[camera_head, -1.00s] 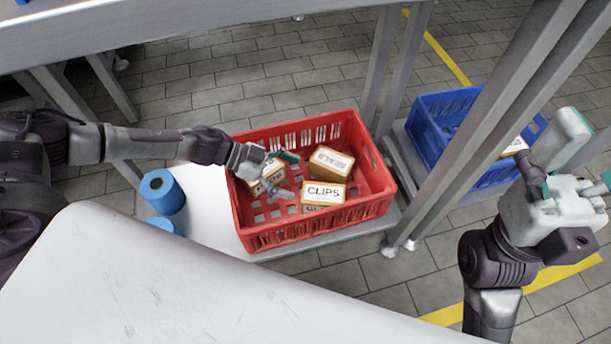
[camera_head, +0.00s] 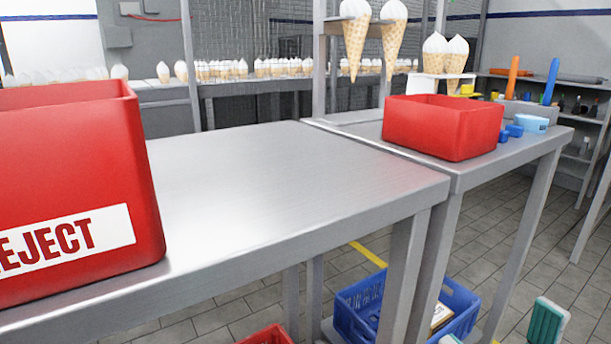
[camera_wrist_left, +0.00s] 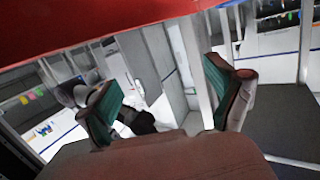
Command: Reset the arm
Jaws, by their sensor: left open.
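My left gripper (camera_wrist_left: 165,90) shows in the left wrist view with its two green-padded fingers spread apart and nothing between them. It is outside the head view. A red surface crosses the top of the left wrist view, beyond the fingers. In the head view, a teal and pale grey finger-like part (camera_head: 547,321) stands at the lower right, probably of my right gripper. The rest of that gripper is cut off by the picture's bottom edge.
A red bin marked "EJECT" (camera_head: 75,190) stands on the metal table (camera_head: 270,180) at left. Another red bin (camera_head: 440,128) stands on the right table. A blue crate (camera_head: 365,310) is below. Cones stand in racks behind. The near tabletop's middle is clear.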

